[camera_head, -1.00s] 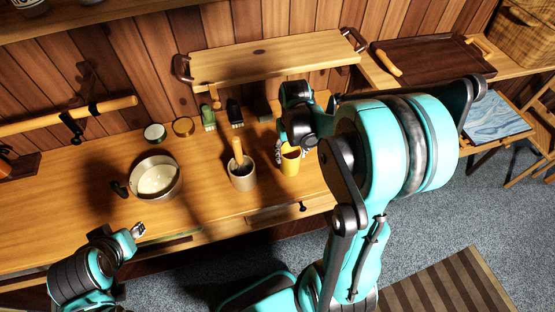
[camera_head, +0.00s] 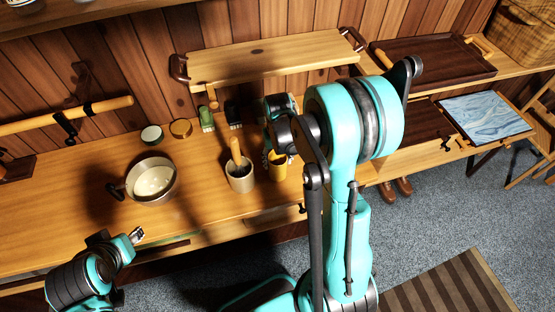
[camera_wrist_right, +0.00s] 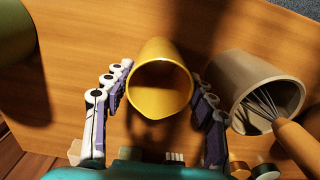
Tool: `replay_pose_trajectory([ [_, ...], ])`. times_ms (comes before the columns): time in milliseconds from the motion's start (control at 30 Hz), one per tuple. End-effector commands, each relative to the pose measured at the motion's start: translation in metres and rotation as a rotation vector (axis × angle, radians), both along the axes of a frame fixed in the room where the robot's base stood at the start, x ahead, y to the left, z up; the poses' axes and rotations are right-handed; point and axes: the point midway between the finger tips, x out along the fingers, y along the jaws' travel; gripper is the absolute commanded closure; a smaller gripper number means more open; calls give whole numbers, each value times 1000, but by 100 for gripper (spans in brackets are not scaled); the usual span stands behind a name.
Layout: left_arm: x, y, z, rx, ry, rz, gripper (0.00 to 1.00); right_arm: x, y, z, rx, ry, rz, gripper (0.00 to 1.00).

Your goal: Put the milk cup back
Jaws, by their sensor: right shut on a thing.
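The yellow cup (camera_head: 277,170) is upright on or just above the wooden counter, right of the beige container with the whisk. My right gripper (camera_head: 274,158) is shut on it and partly hidden by my arm. In the right wrist view, the yellow cup (camera_wrist_right: 160,88) stands between the two purple-and-white fingers, one on each side; its inside is shadowed. I cannot tell whether its base touches the counter. My left gripper (camera_head: 136,236) is near the counter's front edge at the lower left, away from the cup; its jaws are too small to read.
The beige container (camera_head: 241,180) holds a wooden-handled whisk (camera_head: 236,150), close left of the cup. A pot (camera_head: 152,182) stands farther left. Small tins and brushes line the back. A raised wooden shelf (camera_head: 270,64) spans behind. A dark tray (camera_head: 435,58) is at the right.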

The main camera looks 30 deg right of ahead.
Motion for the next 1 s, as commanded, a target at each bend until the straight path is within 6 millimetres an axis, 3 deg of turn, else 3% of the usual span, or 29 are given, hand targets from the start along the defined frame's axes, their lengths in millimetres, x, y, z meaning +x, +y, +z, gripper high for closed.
replay_pose_trajectory([
  [33,0,0,-3,0,0,0,60,0,0,-3,0,0,0,100],
  [67,0,0,-3,0,0,0,60,0,0,-3,0,0,0,38],
  [133,0,0,-2,0,0,0,60,0,0,-2,0,0,0,23],
  [567,0,0,4,0,0,0,60,0,0,7,0,0,0,23],
  [1000,0,0,25,0,0,0,60,0,0,98,0,0,0,23],
])
